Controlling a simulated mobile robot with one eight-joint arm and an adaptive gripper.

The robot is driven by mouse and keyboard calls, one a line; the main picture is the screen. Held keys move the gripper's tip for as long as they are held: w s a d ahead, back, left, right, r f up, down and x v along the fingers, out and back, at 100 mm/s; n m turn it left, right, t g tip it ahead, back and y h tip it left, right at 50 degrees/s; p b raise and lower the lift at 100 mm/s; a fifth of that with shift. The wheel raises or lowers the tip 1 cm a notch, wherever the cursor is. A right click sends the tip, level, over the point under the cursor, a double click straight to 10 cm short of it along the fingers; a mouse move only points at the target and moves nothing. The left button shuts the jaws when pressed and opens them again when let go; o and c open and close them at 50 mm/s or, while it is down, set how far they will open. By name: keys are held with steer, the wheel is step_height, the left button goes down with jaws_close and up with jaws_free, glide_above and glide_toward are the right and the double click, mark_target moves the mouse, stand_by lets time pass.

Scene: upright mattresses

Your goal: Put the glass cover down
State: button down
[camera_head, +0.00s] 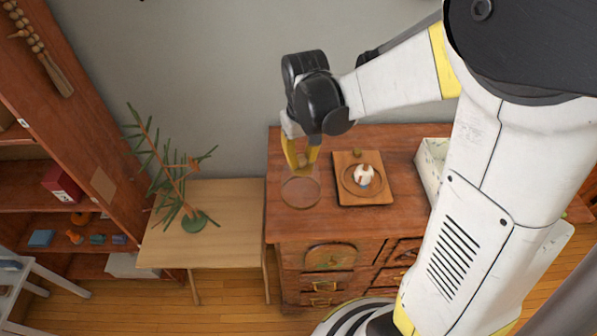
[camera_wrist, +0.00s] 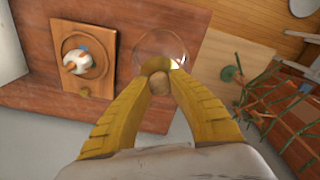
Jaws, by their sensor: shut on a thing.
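My gripper (camera_head: 302,164) is shut on the glass cover (camera_head: 300,191), a clear dome with a round rim and a small wooden knob. In the wrist view the yellow fingers of my gripper (camera_wrist: 161,78) are on either side of the knob, with the glass cover (camera_wrist: 160,45) beyond them. The cover is over the left part of the wooden cabinet top (camera_head: 390,141), left of the wooden board (camera_head: 376,199). I cannot tell whether its rim touches the top. A small white, orange and blue object (camera_head: 363,175) sits uncovered in the board's round recess.
A lower pale wooden table (camera_head: 233,222) with a green plant (camera_head: 172,175) stands left of the cabinet. A white box (camera_head: 430,165) is at the cabinet's right. A wooden shelf unit (camera_head: 60,120) stands at far left. The cabinet top's left front is bare.

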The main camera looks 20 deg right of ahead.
mark_target(299, 170)
steer(key=shift+a+f, duration=0.25)
steer(key=shift+a, duration=0.1)
steer(key=shift+f, duration=0.35)
steer(key=shift+f+b, duration=0.4)
steer(key=shift+f, duration=1.2)
steer(key=shift+f, duration=0.2)
steer(key=c, duration=1.3)
jaws_free()
steer(key=shift+r, duration=0.1)
